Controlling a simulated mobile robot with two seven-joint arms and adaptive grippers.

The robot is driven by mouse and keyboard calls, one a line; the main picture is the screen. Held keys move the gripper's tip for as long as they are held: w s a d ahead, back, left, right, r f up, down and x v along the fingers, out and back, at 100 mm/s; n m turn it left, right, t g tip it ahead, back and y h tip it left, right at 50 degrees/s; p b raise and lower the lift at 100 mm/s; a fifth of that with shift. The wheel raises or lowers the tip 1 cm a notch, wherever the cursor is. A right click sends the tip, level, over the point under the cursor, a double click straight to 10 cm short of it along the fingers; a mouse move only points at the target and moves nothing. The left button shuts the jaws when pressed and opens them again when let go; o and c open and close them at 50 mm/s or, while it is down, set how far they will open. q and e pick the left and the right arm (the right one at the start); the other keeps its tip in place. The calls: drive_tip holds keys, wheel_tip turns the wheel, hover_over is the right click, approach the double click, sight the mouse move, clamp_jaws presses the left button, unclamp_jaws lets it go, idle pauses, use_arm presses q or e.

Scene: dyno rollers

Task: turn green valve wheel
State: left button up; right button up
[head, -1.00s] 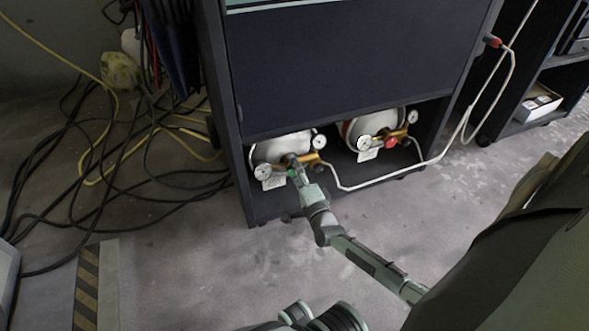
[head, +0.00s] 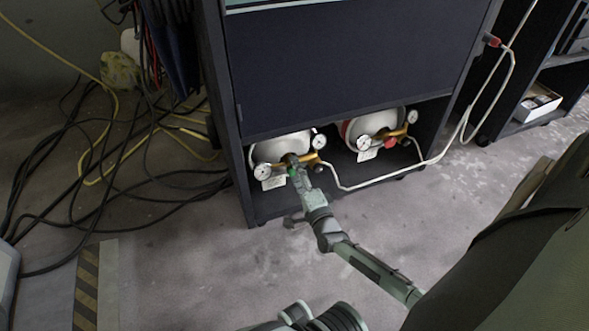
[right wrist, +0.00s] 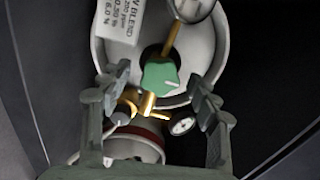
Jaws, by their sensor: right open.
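The green valve wheel (right wrist: 160,76) sits on the brass neck of a white gas cylinder (right wrist: 198,62). It shows as a small green spot in the head view (head: 292,171), mostly covered by my right gripper. My right gripper (right wrist: 152,97) is open, with one finger to the left of the wheel and one to the right in the right wrist view. Gaps show between the fingers and the wheel there. In the head view my right gripper (head: 295,168) is at the front of the left cylinder (head: 284,147). My left gripper is not in view.
A second cylinder (head: 375,124) with gauges and a red knob (head: 390,143) lies to the right on the same cabinet shelf. The dark cabinet (head: 345,75) rises above both. A white hose (head: 437,158) runs right. Cables (head: 105,178) cover the floor at left.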

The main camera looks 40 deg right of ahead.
drive_tip(key=v, duration=1)
drive_tip(key=shift+s, duration=0.15)
drive_tip(key=shift+a, duration=0.1)
